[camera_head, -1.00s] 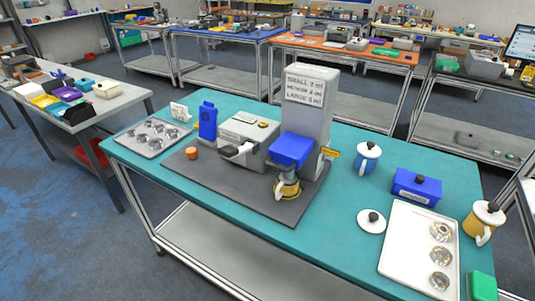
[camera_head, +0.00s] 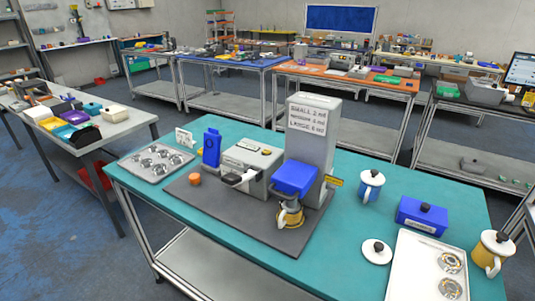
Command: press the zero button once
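No button in the head view can be read as a zero button. A grey box-shaped device (camera_head: 246,180) stands on a dark mat (camera_head: 213,208) on the teal table. It has a small yellow button (camera_head: 266,152) on top and a dark handled part (camera_head: 238,178) at its front. To its right stands a tall grey tower (camera_head: 312,145) with a text sign about small, medium and large amounts. A blue block (camera_head: 294,179) juts from the tower over a yellow and white vessel (camera_head: 290,215). A yellow tag (camera_head: 334,181) sits at the tower's right. My gripper is not in view.
A blue item (camera_head: 211,148) and an orange cap (camera_head: 194,179) stand left of the device. A metal tray with cups (camera_head: 126,168) lies far left. A blue mug (camera_head: 371,187), blue box (camera_head: 420,216), white lid (camera_head: 376,252), yellow mug (camera_head: 490,252) and white tray (camera_head: 405,262) are at right.

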